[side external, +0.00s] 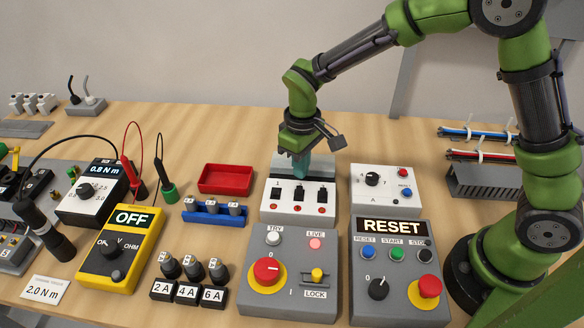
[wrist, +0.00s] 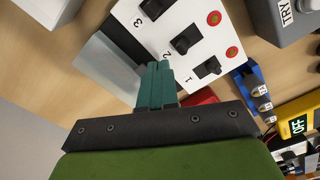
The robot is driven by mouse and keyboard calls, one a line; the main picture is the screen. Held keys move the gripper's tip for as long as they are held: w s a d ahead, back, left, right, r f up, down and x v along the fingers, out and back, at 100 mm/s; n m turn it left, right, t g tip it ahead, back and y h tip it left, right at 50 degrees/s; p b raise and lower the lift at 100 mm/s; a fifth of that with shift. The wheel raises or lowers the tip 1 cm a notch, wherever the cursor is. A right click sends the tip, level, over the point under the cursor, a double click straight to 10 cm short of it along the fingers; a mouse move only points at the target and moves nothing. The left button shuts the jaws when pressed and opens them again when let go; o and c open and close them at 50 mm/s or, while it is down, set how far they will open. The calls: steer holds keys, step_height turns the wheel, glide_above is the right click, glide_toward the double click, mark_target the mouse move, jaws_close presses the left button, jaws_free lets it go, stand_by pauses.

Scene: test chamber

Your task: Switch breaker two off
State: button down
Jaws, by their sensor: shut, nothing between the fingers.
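The breaker box (side external: 264,207) is a white sloped panel with three black switches numbered 1, 2, 3 and red lamps below them. Breaker two (side external: 298,193) is the middle switch; in the wrist view its black lever (wrist: 182,43) stands beside the numeral 2. My gripper (side external: 300,172) has teal fingers, shut and empty, over the far edge of the box behind breaker two. In the wrist view the fingertips (wrist: 158,66) point towards the numeral 2, short of the lever. I cannot tell whether they touch the panel. Breaker one (wrist: 207,68) and breaker three (wrist: 153,8) flank it.
A white knob box (side external: 386,200) and a RESET box (side external: 400,305) stand to the right. A red tray (side external: 226,180) and blue fuse rack (side external: 212,217) are at left.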

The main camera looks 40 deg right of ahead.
steer(key=shift+f, duration=1)
steer(key=shift+s+a, duration=0.85)
steer(key=shift+s, duration=0.05)
steer(key=shift+r, duration=3.5)
steer(key=shift+w, duration=0.1)
steer(key=s+d+r+m+t+y, duration=0.2)
steer(key=s+d+r+m+t, duration=0.5)
steer(key=s+d+r, duration=0.4)
steer(key=s+r, duration=0.2)
steer(key=s, duration=0.2)
steer(key=shift+d, duration=0.3)
